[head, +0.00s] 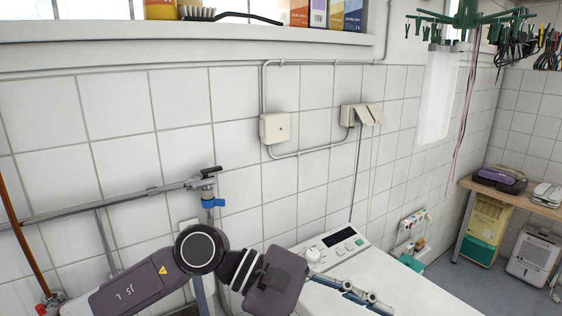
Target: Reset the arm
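My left arm (130,290) enters from the lower left, dark grey with a round joint. Its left gripper (378,303) points right and slightly down, in front of the white washing machine top (420,300). The thin fingers are seen nearly edge-on, so I cannot tell if they are open or shut. I see nothing held between them. My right arm and gripper are not in view.
The machine's control panel (338,243) is just behind the gripper. Pipes and a tap with a blue handle (212,202) are on the tiled wall behind the arm. A green hanging dryer (465,20) is at upper right. Open floor lies at right.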

